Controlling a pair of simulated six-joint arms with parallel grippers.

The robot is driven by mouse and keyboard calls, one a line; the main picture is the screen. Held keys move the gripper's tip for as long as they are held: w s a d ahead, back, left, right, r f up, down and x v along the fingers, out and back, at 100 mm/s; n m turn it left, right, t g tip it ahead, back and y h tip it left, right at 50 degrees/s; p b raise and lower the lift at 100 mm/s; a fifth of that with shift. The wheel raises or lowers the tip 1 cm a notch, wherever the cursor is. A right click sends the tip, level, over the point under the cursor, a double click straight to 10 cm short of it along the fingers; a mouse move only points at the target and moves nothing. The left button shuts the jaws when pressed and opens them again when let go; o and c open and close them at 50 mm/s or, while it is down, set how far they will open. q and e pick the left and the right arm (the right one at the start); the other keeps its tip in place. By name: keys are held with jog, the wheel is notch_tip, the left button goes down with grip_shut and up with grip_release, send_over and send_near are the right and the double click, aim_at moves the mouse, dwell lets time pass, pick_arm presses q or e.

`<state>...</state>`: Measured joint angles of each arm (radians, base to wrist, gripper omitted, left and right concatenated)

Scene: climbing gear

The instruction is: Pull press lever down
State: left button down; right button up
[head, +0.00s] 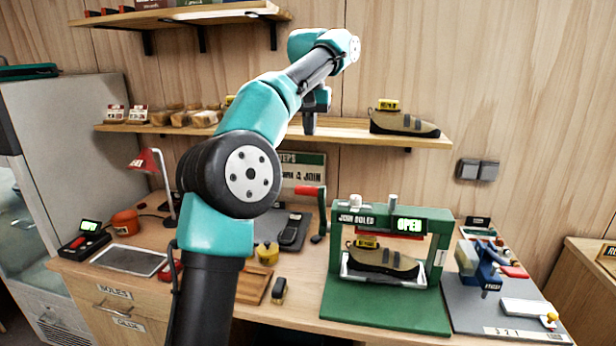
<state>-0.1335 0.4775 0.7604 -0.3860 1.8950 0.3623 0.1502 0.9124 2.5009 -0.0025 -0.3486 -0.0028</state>
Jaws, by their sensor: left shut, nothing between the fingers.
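The press (335,255) is a green frame on a green base, with a "JOIN SOLES" label and a lit sign reading "OPEN". A tan and dark shoe (385,260) with a yellow tag sits inside it. The press lever (310,191) has a red handle on a dark arm at the press's left side; the handle sticks out to the left near the top. My left gripper (309,130) points down in front of the wall shelf, above the lever and apart from it. It is shut and empty. My right gripper is not in view.
A wall shelf (275,132) holds another shoe (404,123) and several small items. A red lamp (146,160) stands left on the workbench. A blue clamp-like tool (478,262) stands on a grey mat right of the press. My left arm hides part of the bench.

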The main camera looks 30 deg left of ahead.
pick_arm(q)
jog(key=shift+s+d+f, duration=0.1)
jog(key=shift+s+f, duration=0.2)
jog(key=shift+f, duration=1.8)
jog(key=shift+s+d+f, duration=0.15)
jog(key=shift+s+f, duration=0.15)
jog(key=shift+f, duration=1.75)
jog(key=shift+s+d+f, duration=0.1)
jog(key=shift+s+f, duration=0.2)
jog(key=shift+f, duration=1.8)
jog(key=shift+s+d, duration=0.1)
jog(key=shift+d, duration=0.05)
